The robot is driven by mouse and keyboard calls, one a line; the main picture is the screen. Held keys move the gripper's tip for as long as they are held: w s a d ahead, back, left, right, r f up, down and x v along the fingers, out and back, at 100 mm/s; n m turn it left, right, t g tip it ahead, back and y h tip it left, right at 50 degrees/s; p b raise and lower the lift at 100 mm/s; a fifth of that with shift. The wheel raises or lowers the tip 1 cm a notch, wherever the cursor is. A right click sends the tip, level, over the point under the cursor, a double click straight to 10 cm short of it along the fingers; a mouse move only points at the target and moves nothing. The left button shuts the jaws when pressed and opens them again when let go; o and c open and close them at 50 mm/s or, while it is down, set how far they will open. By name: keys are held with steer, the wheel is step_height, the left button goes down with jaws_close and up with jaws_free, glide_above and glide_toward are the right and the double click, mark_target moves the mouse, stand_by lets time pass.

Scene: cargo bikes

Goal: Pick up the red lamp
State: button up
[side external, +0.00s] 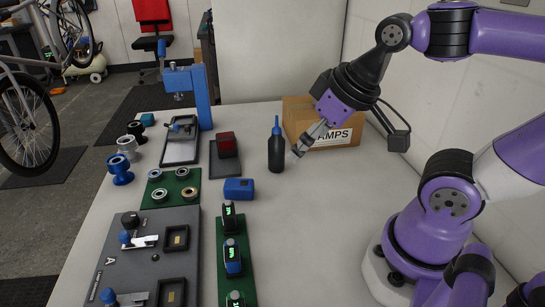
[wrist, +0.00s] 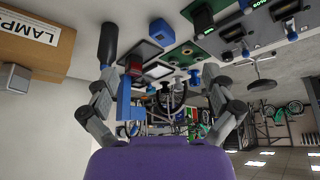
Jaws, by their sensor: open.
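The red lamp (side external: 227,141) is a small red block with a dark lower part. It sits on a dark flat pad (side external: 224,171) in the middle of the table, left of a black bottle (side external: 276,153) with a blue nozzle. The lamp also shows small in the wrist view (wrist: 134,67), between the spread fingers and nearer the left one. My gripper (side external: 302,147) is just right of the bottle in the side view, above the table and apart from the lamp. Its fingers (wrist: 160,76) are wide open with nothing held between them.
A cardboard box marked LAMPS (side external: 296,109) stands behind my gripper. A blue stand (side external: 203,97) rises behind the lamp. A blue block (side external: 239,189), a green bearing plate (side external: 166,197) and a green strip with devices (side external: 221,270) lie nearer.

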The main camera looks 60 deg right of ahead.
steer(key=w+d+r+m+h, duration=0.1)
steer(key=w+d+r+m, duration=0.15)
steer(key=w, duration=0.55)
steer(key=m+g+h, duration=0.1)
steer(key=m+h, duration=0.2)
steer(key=m, duration=0.3)
glide_toward(225, 137)
steer(key=shift+m, duration=0.25)
steer(key=x, duration=0.6)
steer(key=shift+d, duration=0.1)
steer(key=x, duration=0.6)
steer(key=c, duration=1.3)
